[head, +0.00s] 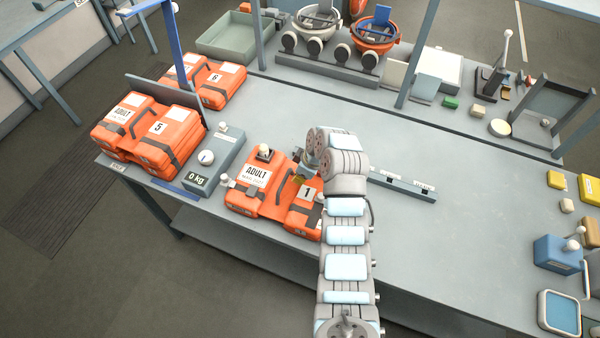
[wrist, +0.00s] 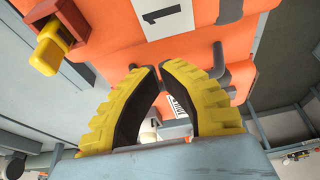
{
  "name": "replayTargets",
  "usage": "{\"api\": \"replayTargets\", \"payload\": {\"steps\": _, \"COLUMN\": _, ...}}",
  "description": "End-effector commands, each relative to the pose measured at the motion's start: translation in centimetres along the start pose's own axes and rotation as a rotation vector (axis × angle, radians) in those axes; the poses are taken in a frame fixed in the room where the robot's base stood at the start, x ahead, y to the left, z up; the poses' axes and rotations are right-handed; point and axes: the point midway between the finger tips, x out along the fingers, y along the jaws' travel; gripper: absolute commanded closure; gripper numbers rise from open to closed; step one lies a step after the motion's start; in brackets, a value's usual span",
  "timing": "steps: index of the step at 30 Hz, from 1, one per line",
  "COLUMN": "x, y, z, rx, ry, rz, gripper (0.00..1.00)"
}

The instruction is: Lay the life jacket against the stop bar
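The orange life jacket (head: 274,205), marked ADULT and 1, lies on the bench near its front edge. A grey bar with small labels, which looks like the stop bar (head: 403,184), lies on the bench to its right, apart from it. My gripper (head: 303,178) is down at the jacket's right half, partly hidden by my arm. In the wrist view, the yellow fingers (wrist: 153,70) are drawn together at the jacket's dark handle (wrist: 217,60). The grip itself is partly hidden by the fingers. The orange jacket (wrist: 115,48) fills the upper part of that view.
A scale (head: 213,160) reading 0 kg stands left of the jacket. Harness-like sets on a rack (head: 330,65) stand at the back. The bench (head: 470,220) is clear right of the bar.

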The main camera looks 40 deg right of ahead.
Motion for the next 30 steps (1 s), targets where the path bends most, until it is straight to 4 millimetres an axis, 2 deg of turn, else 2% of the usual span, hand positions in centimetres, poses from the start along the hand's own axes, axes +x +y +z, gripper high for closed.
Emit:
{"api": "replayTargets", "payload": {"steps": 9, "x": 3.8, "y": -0.2, "z": 0.1, "rx": 0.002, "ry": -0.003, "rz": -0.005, "gripper": 1.0}}
{"api": "replayTargets", "payload": {"steps": 15, "x": 5.1, "y": -0.1, "z": 0.1, "rx": 0.001, "ry": -0.002, "rz": -0.002, "gripper": 1.0}}
{"api": "replayTargets", "payload": {"steps": 30, "x": 5.9, "y": 0.0, "z": 0.1, "rx": 0.001, "ry": -0.001, "rz": 0.0, "gripper": 1.0}}
